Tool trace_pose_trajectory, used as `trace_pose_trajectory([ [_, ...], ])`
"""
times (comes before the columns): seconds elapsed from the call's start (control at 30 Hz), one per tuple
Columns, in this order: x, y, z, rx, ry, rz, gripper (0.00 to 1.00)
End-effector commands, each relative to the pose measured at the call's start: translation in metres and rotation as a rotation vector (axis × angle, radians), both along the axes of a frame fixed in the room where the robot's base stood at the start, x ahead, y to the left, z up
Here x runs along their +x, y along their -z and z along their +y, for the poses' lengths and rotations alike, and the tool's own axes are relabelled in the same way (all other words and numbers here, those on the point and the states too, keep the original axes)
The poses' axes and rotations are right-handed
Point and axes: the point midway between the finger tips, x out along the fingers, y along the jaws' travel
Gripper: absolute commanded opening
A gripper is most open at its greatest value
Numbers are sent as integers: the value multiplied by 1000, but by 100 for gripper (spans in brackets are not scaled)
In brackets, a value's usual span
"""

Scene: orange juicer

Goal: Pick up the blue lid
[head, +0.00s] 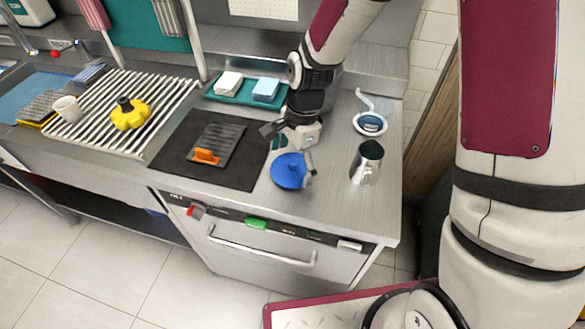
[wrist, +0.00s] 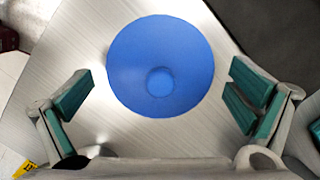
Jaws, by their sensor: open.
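The blue lid (head: 288,172) is a round disc with a small knob. It lies on the steel counter, to the right of the black mat, in the head view. In the wrist view the blue lid (wrist: 160,50) lies ahead of and between the fingers, its knob facing the camera. My gripper (head: 292,155) is just over the lid in the head view, one finger showing at the lid's right edge. In the wrist view my gripper (wrist: 163,95) is open, with green finger pads wide apart on either side and nothing held.
A metal cup (head: 366,163) stands close to the right of the lid. A black mat (head: 175,165) with a grill plate (head: 218,145) lies to the left. A green tray (head: 240,98) and a white dish (head: 370,124) are behind. The counter's front edge is near.

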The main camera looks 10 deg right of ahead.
Motion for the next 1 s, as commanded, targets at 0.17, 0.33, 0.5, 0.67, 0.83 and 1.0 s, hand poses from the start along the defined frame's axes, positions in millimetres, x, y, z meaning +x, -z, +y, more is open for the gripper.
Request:
trace_pose_trajectory([
  [0.17,0,0,0,0,0,0,77],
  [0.33,0,0,0,0,0,1,46],
  [0.5,-1,1,-1,-1,-1,4,40],
  [0.67,-2,2,-1,-2,0,8,40],
  [0.83,-3,3,-1,-2,-1,11,40],
  [1.0,-4,-3,-1,-4,-2,12,29],
])
